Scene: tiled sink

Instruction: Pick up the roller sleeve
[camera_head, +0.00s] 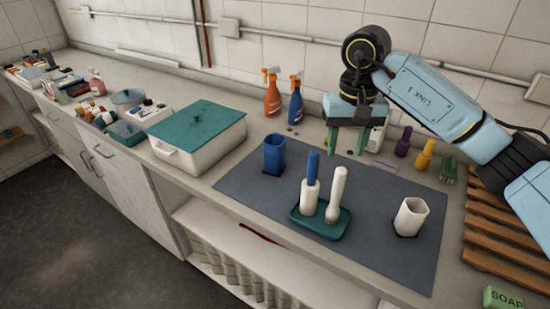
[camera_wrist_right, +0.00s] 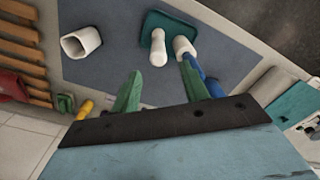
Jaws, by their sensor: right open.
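A teal tray (camera_head: 322,232) lies on the grey mat with two upright pieces on it. One is a white cylinder (camera_head: 310,197) with a blue rod (camera_head: 313,164) out of its top. The other is a slim white piece (camera_head: 337,191) with a wider lower end. The roller sleeve seems to be one of these; I cannot tell which for certain. My right gripper (camera_head: 347,146) is open and empty, green fingers down, above the mat's back edge behind the tray. The right wrist view shows the fingers (camera_wrist_right: 162,85) apart, with the white cylinder (camera_wrist_right: 183,46) and slim white piece (camera_wrist_right: 157,50) beyond.
A blue cup (camera_head: 274,155) and a white cup (camera_head: 410,217) stand on the grey mat (camera_head: 375,260), left and right of the tray. Spray bottles (camera_head: 272,95) and small bottles (camera_head: 424,154) stand behind. A lidded white box (camera_head: 186,153) is left, a wooden rack (camera_head: 497,240) right.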

